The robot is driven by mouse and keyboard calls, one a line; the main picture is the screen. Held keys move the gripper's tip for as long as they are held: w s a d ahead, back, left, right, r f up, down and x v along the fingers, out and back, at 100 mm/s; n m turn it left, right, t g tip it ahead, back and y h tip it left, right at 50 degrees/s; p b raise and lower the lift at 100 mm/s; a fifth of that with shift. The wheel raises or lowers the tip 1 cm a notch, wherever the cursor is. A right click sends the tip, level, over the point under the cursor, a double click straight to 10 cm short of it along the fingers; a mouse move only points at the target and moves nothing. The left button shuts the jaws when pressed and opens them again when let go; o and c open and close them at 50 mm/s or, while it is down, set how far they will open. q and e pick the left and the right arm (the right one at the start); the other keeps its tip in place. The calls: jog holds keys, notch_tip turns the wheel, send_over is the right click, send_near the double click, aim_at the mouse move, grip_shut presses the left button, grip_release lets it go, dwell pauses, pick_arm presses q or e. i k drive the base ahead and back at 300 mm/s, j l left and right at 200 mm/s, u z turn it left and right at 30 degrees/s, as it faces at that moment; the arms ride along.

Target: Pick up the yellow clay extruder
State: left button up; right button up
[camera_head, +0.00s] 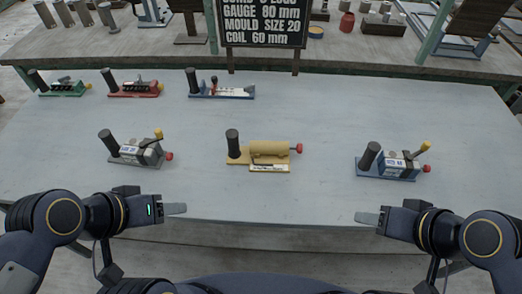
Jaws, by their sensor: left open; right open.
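The yellow clay extruder (268,149) sits on the grey table near its middle. It has a yellow base and barrel, a black upright handle at its left end, a red knob at its right end and a pale label in front. My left gripper (175,209) is at the table's front edge, left of and nearer than the extruder, and empty. My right gripper (367,218) is at the front edge to the right, also empty. Both are well apart from the extruder. The gap between the fingers is hard to see from this angle.
A grey device (138,150) stands left of the extruder and a blue one (392,164) right. Behind are a green device (62,88), a red one (133,89) and a blue-white one (221,91). A black sign (262,22) stands behind the table (330,110). Table gaps are clear.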

aim_at(261, 156)
jog(key=k+l+u, duration=0.15)
jog(key=l, duration=0.25)
jog(key=l+u, duration=0.2)
jog(key=l, duration=0.25)
jog(key=k+l+u, duration=0.15)
jog(key=l, duration=0.2)
jog(key=k, duration=0.05)
